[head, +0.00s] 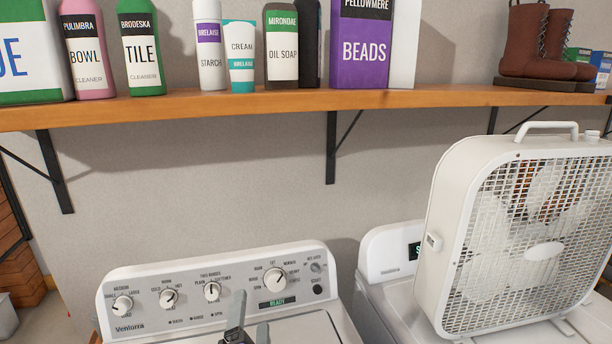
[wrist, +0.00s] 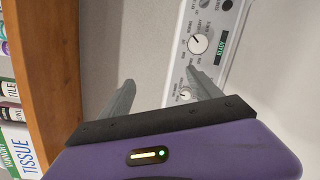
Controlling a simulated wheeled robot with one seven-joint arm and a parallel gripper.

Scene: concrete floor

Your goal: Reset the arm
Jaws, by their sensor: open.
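My gripper (head: 250,312) shows at the bottom edge of the head view, in front of the washer's control panel. In the wrist view my gripper (wrist: 160,77) has its two grey fingers spread apart with nothing between them. Most of my arm is out of view. The white washer (head: 225,290) has several knobs and a small display reading READY. The same panel, turned on its side, shows in the wrist view (wrist: 215,30) beyond the right finger.
A wooden shelf (head: 400,97) on black brackets runs along the wall above, holding cleaner bottles, a purple beads box (head: 362,50) and brown boots (head: 540,45). A white box fan (head: 520,235) stands on a second white machine (head: 388,254) at right. The wall between shelf and washer is bare.

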